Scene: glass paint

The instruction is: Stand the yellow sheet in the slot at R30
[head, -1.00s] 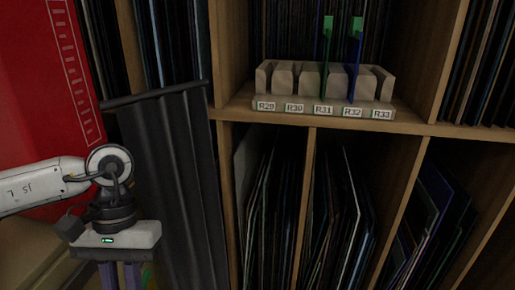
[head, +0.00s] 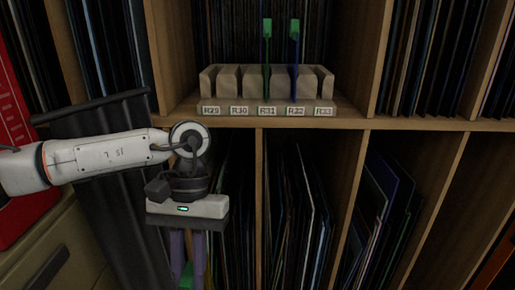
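The pale slotted rack (head: 252,82) stands on the shelf in the head view, labelled R29 to R33. The slot at R30 (head: 240,80) looks empty. A green sheet (head: 266,55) stands at R31 and a blue sheet (head: 294,60) at R32, each with a green tab on top. My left gripper (head: 187,270) hangs below and left of the rack, fingers down. A green piece (head: 186,276) like those tabs shows between its fingers at the bottom edge; whether it is gripped is unclear. My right gripper is out of view.
The wooden shelf edge (head: 350,123) runs below the rack. Upright dividers and stored dark sheets fill the compartments around it. A dark ribbed panel (head: 118,200) and a red object (head: 14,125) stand at the left. The space in front of the rack is clear.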

